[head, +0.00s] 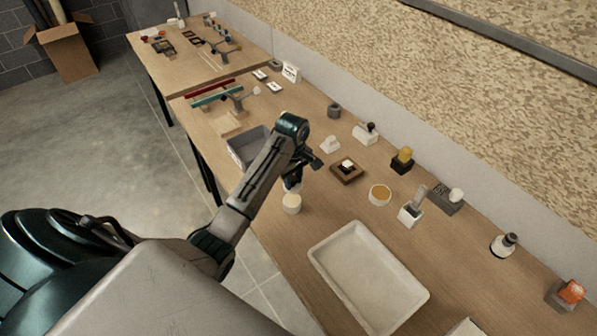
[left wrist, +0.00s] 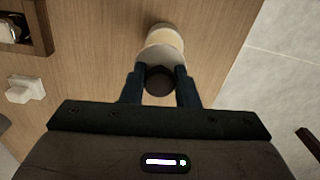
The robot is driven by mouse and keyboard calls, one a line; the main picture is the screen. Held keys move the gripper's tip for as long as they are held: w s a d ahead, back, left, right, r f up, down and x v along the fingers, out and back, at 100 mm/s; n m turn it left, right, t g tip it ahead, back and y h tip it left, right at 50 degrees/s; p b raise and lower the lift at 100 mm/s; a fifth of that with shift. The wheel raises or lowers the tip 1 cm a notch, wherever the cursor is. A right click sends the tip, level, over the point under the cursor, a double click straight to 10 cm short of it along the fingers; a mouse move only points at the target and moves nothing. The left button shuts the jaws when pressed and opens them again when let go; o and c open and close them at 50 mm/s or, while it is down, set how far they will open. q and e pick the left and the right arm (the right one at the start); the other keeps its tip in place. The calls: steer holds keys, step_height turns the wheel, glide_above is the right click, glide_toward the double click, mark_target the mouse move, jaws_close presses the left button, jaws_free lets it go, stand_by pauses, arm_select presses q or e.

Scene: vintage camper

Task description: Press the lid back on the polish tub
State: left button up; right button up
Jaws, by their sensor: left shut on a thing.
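A round tub (head: 380,195) with a pale rim and amber contents stands uncovered on the bench, right of my left gripper; I take it for the polish tub. My left gripper (head: 293,186) is low over the bench's front part. In the left wrist view its fingers (left wrist: 159,88) are shut on a dark round knob (left wrist: 158,80). A pale disc (left wrist: 155,57) lies just beyond the knob. A cream cylinder (head: 291,203) is at the fingertips; I cannot tell whether it joins the held piece. No separate lid is clearly seen. My right gripper is out of view.
A white tray (head: 320,252) lies in front of the tub. A brown wooden box (head: 346,174) and a white block with an upright handle (head: 408,216) flank it. A grey bin (head: 236,153) is to the left. Bare wood lies between gripper and tub.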

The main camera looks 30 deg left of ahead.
arm_select(q)
steer(key=shift+s+f, duration=0.3)
steer(key=shift+f, duration=0.35)
steer(key=shift+s+f, duration=0.3)
steer(key=shift+f, duration=0.3)
steer(key=f, duration=0.2)
steer(key=shift+w+f, duration=0.25)
steer(key=shift+f, duration=0.25)
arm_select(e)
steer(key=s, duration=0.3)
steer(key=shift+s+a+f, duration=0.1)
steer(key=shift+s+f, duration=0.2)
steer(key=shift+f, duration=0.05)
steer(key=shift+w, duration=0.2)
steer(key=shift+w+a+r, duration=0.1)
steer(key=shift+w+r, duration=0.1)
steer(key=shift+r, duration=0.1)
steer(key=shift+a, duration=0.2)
